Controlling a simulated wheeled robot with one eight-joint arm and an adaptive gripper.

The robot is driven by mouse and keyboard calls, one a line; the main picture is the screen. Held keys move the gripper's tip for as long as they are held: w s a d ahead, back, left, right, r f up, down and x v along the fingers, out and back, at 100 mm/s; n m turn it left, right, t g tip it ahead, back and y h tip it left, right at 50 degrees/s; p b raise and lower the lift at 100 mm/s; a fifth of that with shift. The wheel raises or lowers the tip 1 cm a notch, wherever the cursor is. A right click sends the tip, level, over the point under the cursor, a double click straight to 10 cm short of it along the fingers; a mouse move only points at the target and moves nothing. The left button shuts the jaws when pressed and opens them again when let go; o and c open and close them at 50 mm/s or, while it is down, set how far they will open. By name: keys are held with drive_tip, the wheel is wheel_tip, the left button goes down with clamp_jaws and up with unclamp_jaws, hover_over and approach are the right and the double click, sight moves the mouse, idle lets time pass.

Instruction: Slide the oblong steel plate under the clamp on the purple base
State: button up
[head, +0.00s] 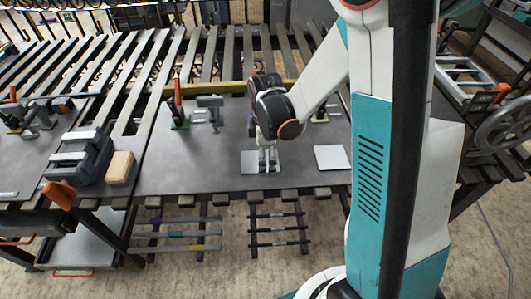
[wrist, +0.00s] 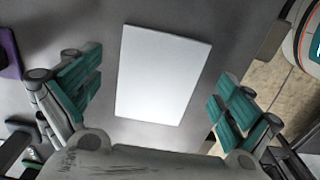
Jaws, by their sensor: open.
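A pale, flat plate (wrist: 162,75), a little longer than wide, lies on the grey bench in the middle of the wrist view. In the head view the plate (head: 248,163) is partly hidden behind my fingers near the bench's front edge. My gripper (head: 268,163) points down over it, open and empty. In the wrist view my gripper (wrist: 157,97) has one finger on each side of the plate, apart from it. A purple piece (wrist: 8,52) shows at the left edge of the wrist view, cut off. I cannot make out the clamp on it; my arm hides part of the bench.
A second pale plate (head: 332,157) lies to the right. A clamp with an orange handle on a green base (head: 179,122) and a grey clamp (head: 211,108) stand at the back left. A dark vise (head: 84,157) and a wooden block (head: 121,167) are farther left.

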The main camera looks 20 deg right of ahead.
drive_tip(key=shift+s, duration=0.2)
clamp_jaws()
drive_tip(key=shift+w, duration=0.15)
drive_tip(key=shift+w, duration=0.15)
